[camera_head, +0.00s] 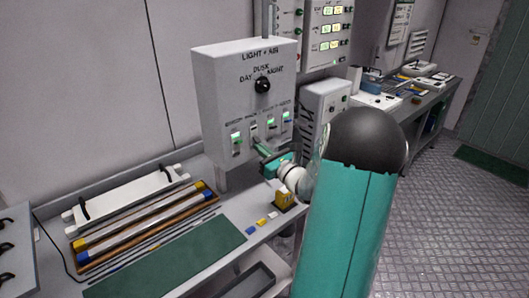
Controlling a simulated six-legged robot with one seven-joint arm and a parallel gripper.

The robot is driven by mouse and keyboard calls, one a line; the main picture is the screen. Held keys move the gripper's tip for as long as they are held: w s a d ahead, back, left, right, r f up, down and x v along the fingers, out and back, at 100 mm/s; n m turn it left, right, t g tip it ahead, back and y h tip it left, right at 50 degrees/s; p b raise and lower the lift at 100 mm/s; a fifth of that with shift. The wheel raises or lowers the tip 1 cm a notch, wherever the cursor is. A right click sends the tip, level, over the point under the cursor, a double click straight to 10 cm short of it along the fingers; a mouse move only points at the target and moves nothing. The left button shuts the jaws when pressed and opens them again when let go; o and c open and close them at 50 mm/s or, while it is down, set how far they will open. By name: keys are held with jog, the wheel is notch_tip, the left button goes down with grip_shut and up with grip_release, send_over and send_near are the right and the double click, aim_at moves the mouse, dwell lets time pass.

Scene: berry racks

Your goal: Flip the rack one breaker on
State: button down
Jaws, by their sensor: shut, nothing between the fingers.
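A grey control box (225,92) stands on the bench, with "LIGHT" lettering at its top and a black knob (263,86) marked with dusk, day and night. Below the knob is a row of several small breakers. The leftmost breaker (237,140) has a green light above it, as do those at the right (286,119). The second breaker from the left (254,131) shows no clear green. The small labels cannot be read. My gripper (259,148) is shut and empty, its tips just below the second breaker; I cannot tell whether they touch the box.
A grey bench (225,212) runs under the box, holding a green mat (175,262), tubes in a tray (150,222) and small coloured blocks (262,222). A smaller box (325,105) stands at the right. The patterned floor (455,215) is open at right.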

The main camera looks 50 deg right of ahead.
aim_at(259, 141)
jog(key=shift+s+r+g, duration=0.3)
jog(key=shift+r+g, duration=0.15)
jog(key=shift+g, duration=0.55)
jog(key=g, duration=0.1)
jog(key=r+g, duration=0.1)
jog(key=g, duration=0.1)
jog(key=r+g, duration=0.1)
jog(key=g, duration=0.1)
jog(key=shift+s+r+y, duration=0.2)
jog(key=shift+s+y, duration=0.2)
jog(key=shift+a+r, duration=0.1)
jog(key=shift+r, duration=0.1)
jog(key=shift+r, duration=0.6)
jog(key=shift+r, duration=0.15)
